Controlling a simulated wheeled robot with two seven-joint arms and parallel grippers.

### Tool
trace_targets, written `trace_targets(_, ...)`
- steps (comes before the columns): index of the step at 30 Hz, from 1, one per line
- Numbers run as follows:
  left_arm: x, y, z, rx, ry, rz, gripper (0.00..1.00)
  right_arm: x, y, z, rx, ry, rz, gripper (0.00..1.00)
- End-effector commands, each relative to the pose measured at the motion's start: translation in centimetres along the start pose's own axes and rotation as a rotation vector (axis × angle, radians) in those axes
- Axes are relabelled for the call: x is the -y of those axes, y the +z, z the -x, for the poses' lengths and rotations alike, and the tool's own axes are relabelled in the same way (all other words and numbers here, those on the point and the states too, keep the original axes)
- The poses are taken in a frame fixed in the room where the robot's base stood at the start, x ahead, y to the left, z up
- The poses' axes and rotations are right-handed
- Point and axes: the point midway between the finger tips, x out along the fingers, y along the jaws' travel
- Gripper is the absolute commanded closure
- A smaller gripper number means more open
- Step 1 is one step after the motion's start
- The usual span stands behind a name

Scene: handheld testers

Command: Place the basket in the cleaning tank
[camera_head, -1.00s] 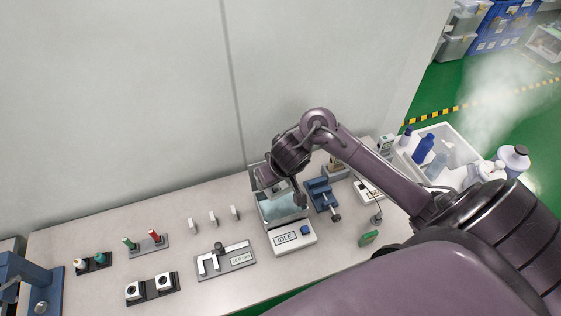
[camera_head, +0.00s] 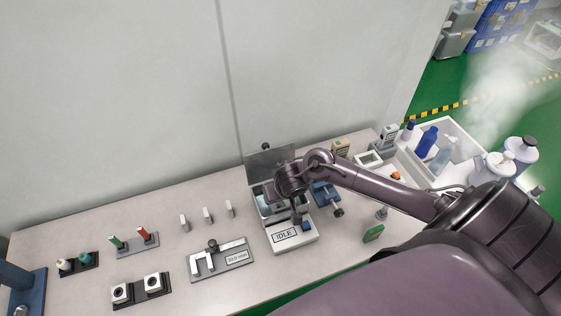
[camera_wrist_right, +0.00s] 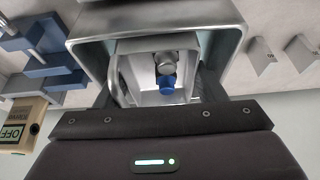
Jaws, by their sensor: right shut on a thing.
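The cleaning tank (camera_head: 279,239) is a white box with an "IDLE" display, a blue knob and a raised grey lid (camera_head: 271,160) behind. My right gripper (camera_head: 285,200) is over the tank opening, pointing down and shut on the basket. In the right wrist view, the gripper (camera_wrist_right: 158,95) has its dark fingers on both sides of the basket (camera_wrist_right: 150,43), a small pale metal box. The basket sits within the outline of the tank's metal rim (camera_wrist_right: 90,25). A silver-and-blue part (camera_wrist_right: 166,80) shows inside it. I cannot tell whether the basket touches the tank floor. My left gripper is out of view.
A blue vise (camera_head: 324,194) stands close right of the tank. A caliper-like tool on a grey plate (camera_head: 221,261) lies to its left, with several small white pieces (camera_head: 207,215) behind. A white bin of bottles (camera_head: 462,135) is at the right. The wall is behind.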

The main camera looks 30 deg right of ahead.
Motion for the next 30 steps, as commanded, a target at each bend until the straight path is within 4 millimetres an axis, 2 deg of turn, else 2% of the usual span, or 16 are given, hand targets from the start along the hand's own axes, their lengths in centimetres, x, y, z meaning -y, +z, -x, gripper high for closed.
trace_targets(9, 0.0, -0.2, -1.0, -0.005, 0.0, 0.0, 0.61, -0.1, 1.5, -3.8, 0.0, 0.001, 0.0, 0.59)
trace_targets(22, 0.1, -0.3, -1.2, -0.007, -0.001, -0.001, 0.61, -0.1, 1.8, -4.4, -0.001, 0.0, 0.001, 0.59)
trace_targets(23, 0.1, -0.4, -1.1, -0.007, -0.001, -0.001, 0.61, -0.1, 1.8, -4.3, 0.0, 0.0, 0.001, 0.34)
trace_targets(27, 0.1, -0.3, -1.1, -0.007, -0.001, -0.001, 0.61, -0.1, 1.8, -4.3, 0.0, 0.0, 0.001, 0.16)
trace_targets(30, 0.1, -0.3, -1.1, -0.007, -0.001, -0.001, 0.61, -0.1, 1.8, -4.3, 0.0, 0.0, 0.001, 0.15)
